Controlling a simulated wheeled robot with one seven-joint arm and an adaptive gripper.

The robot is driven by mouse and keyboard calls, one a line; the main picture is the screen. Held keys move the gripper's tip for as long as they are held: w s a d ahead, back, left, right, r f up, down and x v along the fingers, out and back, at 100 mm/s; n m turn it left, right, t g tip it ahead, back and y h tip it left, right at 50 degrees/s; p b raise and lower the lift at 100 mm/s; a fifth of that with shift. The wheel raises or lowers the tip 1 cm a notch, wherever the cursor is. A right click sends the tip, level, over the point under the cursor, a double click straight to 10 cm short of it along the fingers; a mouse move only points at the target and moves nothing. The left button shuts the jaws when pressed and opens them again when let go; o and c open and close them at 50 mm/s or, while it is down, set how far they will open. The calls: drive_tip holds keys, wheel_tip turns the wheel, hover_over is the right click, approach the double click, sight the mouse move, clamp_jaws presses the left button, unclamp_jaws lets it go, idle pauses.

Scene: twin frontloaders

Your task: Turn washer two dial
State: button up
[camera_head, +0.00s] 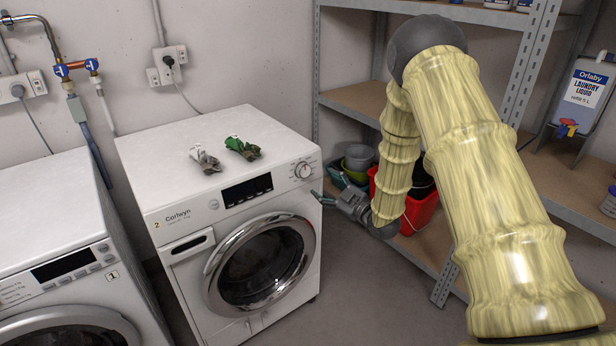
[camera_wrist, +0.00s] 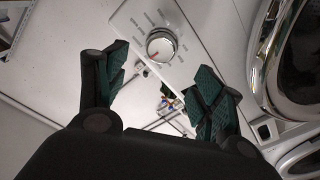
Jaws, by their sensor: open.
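Washer two (camera_head: 250,280) is the white front-loader marked "2" and "Corlwyn" in the head view. Its round dial (camera_head: 304,169) sits at the right end of the control panel, beside a dark display (camera_head: 247,190). My gripper (camera_head: 322,197) is just right of and below the dial, apart from it. In the wrist view the silver dial (camera_wrist: 161,46) shows a reddish mark and lies beyond the spread fingers of my gripper (camera_wrist: 160,85). The gripper is open and holds nothing. The dial is not hidden.
Washer one (camera_head: 60,240) stands at the left. A metal shelf unit (camera_head: 445,285) with a red bucket (camera_head: 419,208) stands close behind my arm at right.

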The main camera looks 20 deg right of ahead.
sight(306, 172)
drive_tip(key=x, duration=0.9)
drive_tip(key=shift+w+a+f+p, duration=0.1)
drive_tip(key=shift+w+p, duration=0.2)
drive_tip(key=shift+c, duration=0.4)
drive_tip(key=c, duration=0.9)
